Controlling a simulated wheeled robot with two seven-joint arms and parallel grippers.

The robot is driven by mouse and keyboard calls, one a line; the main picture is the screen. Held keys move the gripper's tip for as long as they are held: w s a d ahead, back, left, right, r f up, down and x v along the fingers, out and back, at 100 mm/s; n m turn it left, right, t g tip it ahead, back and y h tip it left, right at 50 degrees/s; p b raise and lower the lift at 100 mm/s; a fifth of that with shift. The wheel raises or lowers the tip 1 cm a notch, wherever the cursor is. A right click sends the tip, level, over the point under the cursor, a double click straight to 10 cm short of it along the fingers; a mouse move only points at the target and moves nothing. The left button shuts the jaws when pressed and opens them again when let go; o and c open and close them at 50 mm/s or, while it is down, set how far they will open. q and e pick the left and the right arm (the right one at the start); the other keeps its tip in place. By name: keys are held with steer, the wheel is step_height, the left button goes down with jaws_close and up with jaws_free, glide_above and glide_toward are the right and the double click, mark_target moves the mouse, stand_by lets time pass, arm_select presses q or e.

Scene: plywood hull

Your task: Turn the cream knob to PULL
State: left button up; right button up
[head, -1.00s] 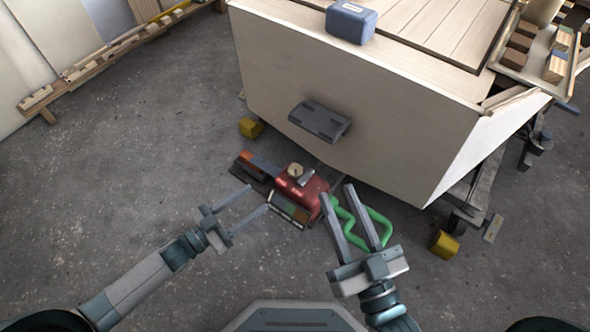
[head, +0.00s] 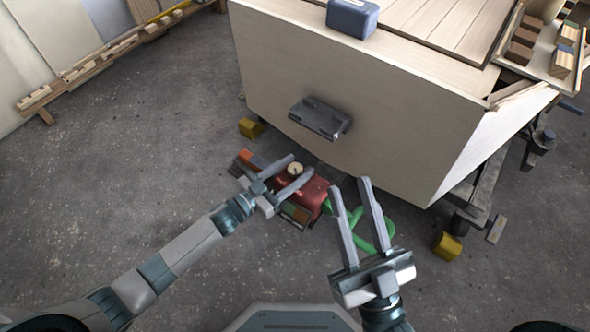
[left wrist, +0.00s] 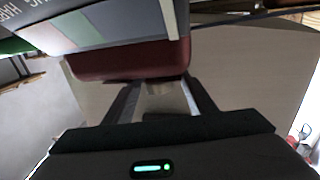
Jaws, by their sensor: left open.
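The cream knob (head: 295,169) sits on top of a red unit (head: 313,192) on the floor below the hull. My left gripper (head: 301,164) is open, and in the head view its fingers lie either side of the knob. I cannot tell whether they touch it. In the left wrist view, the red unit (left wrist: 130,62) and its lettered panel (left wrist: 100,25) fill the upper left. A pale shape shows between the open fingers (left wrist: 162,98); the knob's marking is not readable. My right gripper (head: 350,184) is open and empty, right of the unit.
A green hose (head: 382,236) lies behind my right gripper's fingers. The plywood hull (head: 400,130) stands just beyond, with a dark bracket (head: 319,118) on its face. Yellow blocks (head: 251,128) sit by the hull. The floor at left is clear.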

arm_select(q)
steer(key=shift+w+d, duration=0.25)
steer(key=shift+d, duration=0.1)
steer(key=c, duration=1.1)
steer(key=shift+o, duration=0.3)
